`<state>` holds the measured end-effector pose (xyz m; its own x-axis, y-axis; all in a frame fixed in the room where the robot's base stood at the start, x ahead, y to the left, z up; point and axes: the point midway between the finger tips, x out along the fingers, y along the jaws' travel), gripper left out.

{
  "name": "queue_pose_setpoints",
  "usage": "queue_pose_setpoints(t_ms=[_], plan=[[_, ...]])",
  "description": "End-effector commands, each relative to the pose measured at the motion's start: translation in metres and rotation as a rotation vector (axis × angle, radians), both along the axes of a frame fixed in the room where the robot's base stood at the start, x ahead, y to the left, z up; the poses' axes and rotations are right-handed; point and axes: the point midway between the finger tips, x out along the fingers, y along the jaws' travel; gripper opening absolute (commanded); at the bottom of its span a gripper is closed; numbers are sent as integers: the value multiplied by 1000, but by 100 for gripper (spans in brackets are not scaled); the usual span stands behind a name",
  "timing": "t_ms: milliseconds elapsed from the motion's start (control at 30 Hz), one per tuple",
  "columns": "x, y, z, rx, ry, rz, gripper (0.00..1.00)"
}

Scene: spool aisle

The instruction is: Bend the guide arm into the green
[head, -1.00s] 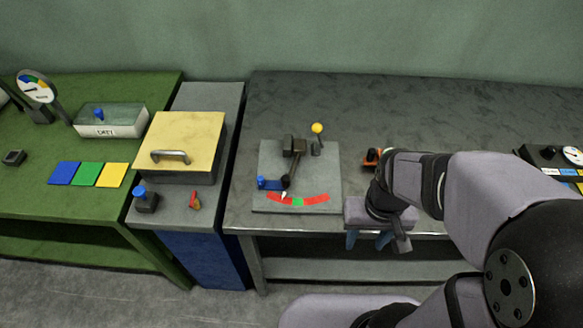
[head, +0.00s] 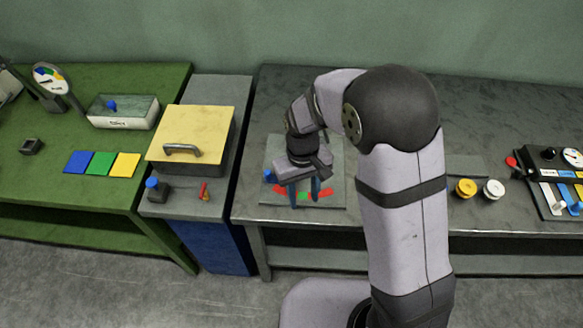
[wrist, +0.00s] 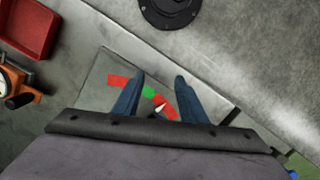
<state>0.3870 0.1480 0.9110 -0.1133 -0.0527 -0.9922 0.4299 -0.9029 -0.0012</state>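The guide arm's fixture is a grey plate (head: 333,198) on the dark bench, with a curved red-green-red scale. In the wrist view the scale's green band (wrist: 149,93) lies between two red stretches. The guide arm's pale pointer tip (wrist: 160,108) shows in the wrist view over the red just beside the green. My gripper (head: 304,200) hangs over the plate, fingers down. In the wrist view its blue fingers (wrist: 159,76) are apart, one on each side of the pointer; contact cannot be told. The rest of the guide arm is hidden by my gripper.
A blue knob (head: 269,176) stands at the plate's left. A box with a yellow lid (head: 205,128) stands left of the bench. Yellow (head: 466,188) and white (head: 494,188) round pieces sit to the right. A red tray (wrist: 27,28) shows in the wrist view.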

Motion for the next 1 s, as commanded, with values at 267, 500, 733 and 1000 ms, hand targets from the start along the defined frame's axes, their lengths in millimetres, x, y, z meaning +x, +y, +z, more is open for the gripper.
queue_pose_setpoints(t_ms=[267, 500, 733, 1000], plan=[[85, 38, 44, 65, -136, 38, 38], [83, 37, 52, 56, -109, 84, 38], [83, 37, 44, 55, -108, 85, 38], [82, 36, 10, 54, -105, 84, 38]])
